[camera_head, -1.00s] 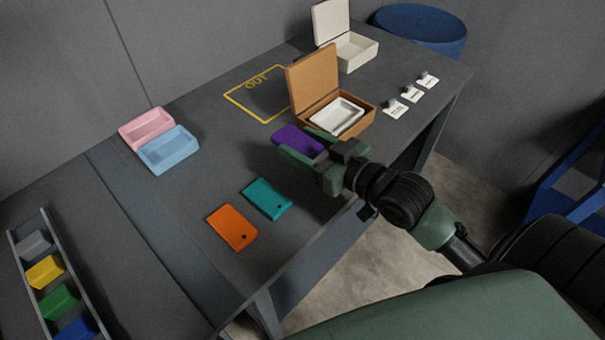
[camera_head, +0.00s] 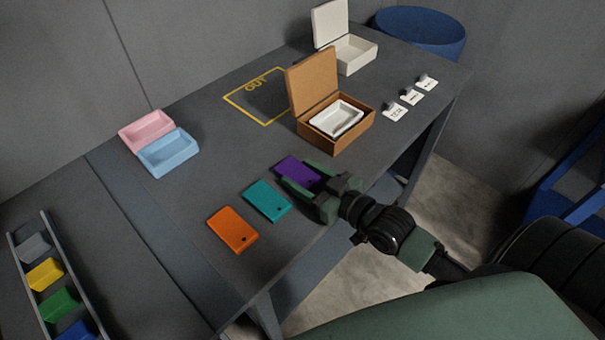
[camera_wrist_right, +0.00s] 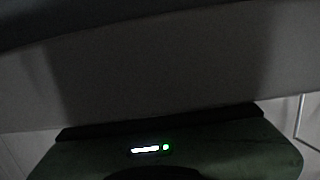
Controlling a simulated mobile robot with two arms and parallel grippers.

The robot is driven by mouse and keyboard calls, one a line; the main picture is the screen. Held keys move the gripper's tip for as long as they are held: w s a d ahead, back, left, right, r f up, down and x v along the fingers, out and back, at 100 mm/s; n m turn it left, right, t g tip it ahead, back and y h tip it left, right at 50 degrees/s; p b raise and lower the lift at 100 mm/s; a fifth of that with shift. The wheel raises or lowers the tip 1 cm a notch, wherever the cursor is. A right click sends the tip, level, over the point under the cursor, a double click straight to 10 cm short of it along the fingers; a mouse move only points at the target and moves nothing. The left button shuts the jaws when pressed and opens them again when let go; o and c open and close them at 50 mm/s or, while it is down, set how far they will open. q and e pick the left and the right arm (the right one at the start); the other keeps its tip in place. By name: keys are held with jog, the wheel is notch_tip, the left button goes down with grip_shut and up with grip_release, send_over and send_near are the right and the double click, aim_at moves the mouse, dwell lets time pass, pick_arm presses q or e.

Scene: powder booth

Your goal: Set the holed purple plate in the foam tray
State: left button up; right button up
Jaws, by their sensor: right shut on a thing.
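The purple plate (camera_head: 291,167) is at the near right part of the grey table, beside the teal plate. My right gripper (camera_head: 303,183) is shut on it, with a green finger along each side. Its near end and any hole are hidden by the gripper. I cannot tell whether the plate touches the table. A white tray (camera_head: 319,122), which looks like the foam tray, sits inside the open brown box (camera_head: 327,146), farther back than the gripper. The right wrist view is dark and shows no clear plate. My left gripper is not in view.
A teal plate (camera_head: 266,200) and an orange plate (camera_head: 232,229) lie left of the gripper. Pink (camera_head: 146,131) and blue (camera_head: 168,152) trays stand at the left. A white box (camera_head: 357,55) and small label stands are behind. The yellow OUT outline (camera_head: 262,119) is empty.

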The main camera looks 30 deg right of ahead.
jog(key=o, duration=1.6)
jog(key=shift+f, duration=0.15)
jog(key=shift+c, duration=0.2)
